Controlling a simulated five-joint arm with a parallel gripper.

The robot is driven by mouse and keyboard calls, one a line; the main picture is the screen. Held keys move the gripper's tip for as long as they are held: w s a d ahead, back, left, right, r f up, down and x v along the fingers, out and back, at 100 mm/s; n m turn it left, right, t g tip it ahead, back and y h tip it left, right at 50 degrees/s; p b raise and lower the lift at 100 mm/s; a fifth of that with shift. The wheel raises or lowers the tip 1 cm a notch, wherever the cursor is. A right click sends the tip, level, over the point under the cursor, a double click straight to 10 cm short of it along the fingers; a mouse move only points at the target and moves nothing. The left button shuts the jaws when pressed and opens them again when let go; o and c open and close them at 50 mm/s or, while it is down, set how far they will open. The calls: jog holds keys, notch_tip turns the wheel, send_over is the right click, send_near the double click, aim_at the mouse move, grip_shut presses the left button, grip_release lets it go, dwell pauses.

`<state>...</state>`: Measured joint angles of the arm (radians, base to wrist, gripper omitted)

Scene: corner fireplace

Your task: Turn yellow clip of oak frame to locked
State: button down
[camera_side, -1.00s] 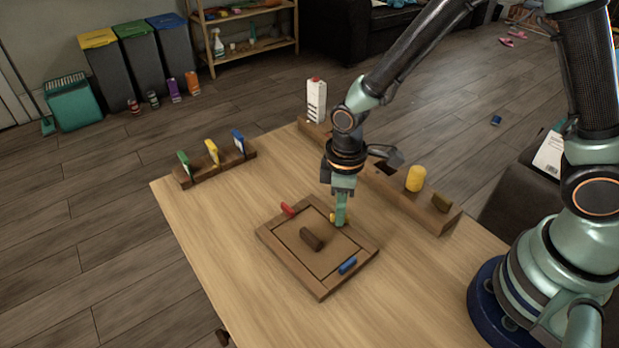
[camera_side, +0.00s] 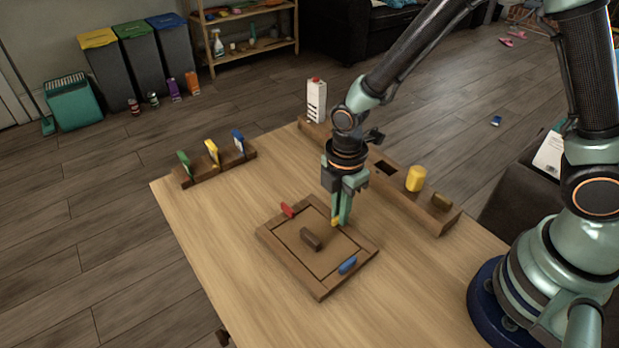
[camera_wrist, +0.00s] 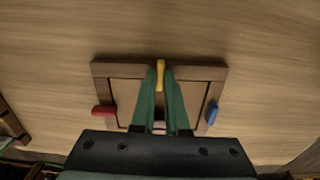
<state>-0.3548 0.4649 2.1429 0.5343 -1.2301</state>
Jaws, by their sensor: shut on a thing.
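The oak frame (camera_side: 290,271) lies flat on the table with a brown panel and a dark handle (camera_side: 311,239) in its middle. The yellow clip (camera_wrist: 160,72) sits on the rim side at the top of the wrist view, pointing across that rim toward the panel. My gripper (camera_side: 338,220) points down there, shut on the yellow clip, its fingers on either side and hiding part of it. The red clip (camera_side: 287,209) lies across its rim. The blue clip (camera_side: 347,265) lies roughly along its rim. Both also show in the wrist view, red (camera_wrist: 103,111) and blue (camera_wrist: 212,113).
A wooden rack (camera_side: 216,166) with green, yellow and blue pieces stands at the left. A long wooden block (camera_side: 408,204) behind the gripper carries a white carton (camera_side: 316,101), a yellow cylinder (camera_side: 415,178) and a brown piece (camera_side: 441,202). The table left of the frame is clear.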

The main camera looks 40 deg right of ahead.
jog(key=shift+n, duration=0.4)
jog(key=c, duration=0.9)
grip_release()
jog(key=shift+r, duration=0.15)
notch_tip(320, 180, up, 12)
jog(key=shift+f, duration=0.1)
jog(key=s+d+r+m+t, duration=0.1)
jog(key=d+r+m+t, duration=0.1)
jog(key=m, duration=0.4)
jog(key=s+d+r+m+t, duration=0.1)
jog(key=s+d+r+m, duration=0.1)
jog(key=d+r+m, duration=0.3)
jog(key=s+d+r+m+t, duration=0.1)
jog(key=d+r+m+t, duration=0.1)
jog(key=d+m, duration=0.3)
jog(key=shift+s+d+r+m+t, duration=0.15)
jog(key=shift+r+m, duration=0.3)
jog(key=shift+m, duration=0.3)
jog(key=shift+s+a+r+m+t, duration=0.15)
jog(key=shift+r+m, duration=0.3)
jog(key=shift+m, duration=0.3)
